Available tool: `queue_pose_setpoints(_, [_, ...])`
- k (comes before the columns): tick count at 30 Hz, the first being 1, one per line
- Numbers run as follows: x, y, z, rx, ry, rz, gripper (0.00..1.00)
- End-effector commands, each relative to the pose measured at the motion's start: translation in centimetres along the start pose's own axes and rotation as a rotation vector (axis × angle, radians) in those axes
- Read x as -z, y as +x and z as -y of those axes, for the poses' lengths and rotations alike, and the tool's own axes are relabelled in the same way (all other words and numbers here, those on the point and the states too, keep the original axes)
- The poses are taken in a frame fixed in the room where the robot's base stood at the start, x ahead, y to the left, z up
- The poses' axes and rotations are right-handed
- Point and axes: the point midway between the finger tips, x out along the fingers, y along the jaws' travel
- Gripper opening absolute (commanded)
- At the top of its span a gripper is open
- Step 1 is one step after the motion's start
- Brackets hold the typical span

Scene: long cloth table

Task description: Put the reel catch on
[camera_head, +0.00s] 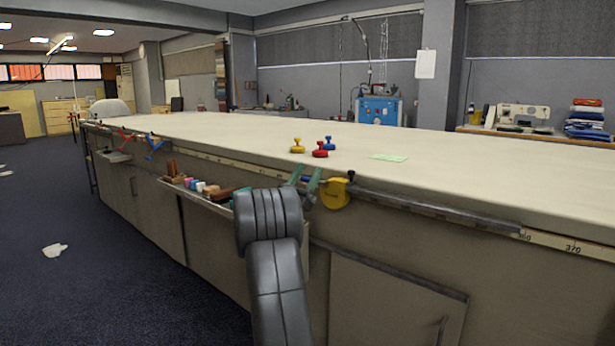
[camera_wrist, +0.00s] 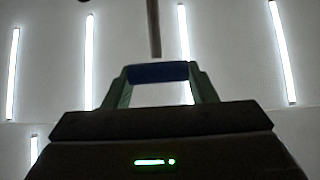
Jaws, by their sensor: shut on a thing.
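A round yellow reel (camera_head: 336,194) with a dark knob on top hangs at the table's front edge. My gripper (camera_head: 306,182) is just left of it, its green fingers pointing up. The fingers are shut on a small blue piece (camera_wrist: 158,73), seen between the fingertips in the wrist view. A bit of blue also shows between the fingers in the head view. I cannot tell whether this piece is the reel's catch, or whether it touches the reel. The reel's left side is close to my right finger.
A tray (camera_head: 205,197) of spools and tools hangs left of my arm.

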Motion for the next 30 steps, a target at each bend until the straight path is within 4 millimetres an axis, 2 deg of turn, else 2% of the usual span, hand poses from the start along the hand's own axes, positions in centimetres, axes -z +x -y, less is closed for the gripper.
queue_pose_setpoints(1, [-0.3,-0.1,0.1,0.004,0.000,0.004,0.00])
queue_pose_setpoints(13, [-0.4,-0.1,0.0,0.004,-0.003,0.008,0.80])
queue_pose_setpoints(23, [-0.3,-0.3,0.0,0.005,-0.002,0.007,0.81])
queue_pose_setpoints(26, [-0.3,-1.1,0.1,0.007,-0.003,0.009,0.81])
queue_pose_setpoints(30, [-0.2,-3.7,0.1,0.009,-0.004,0.009,0.81])
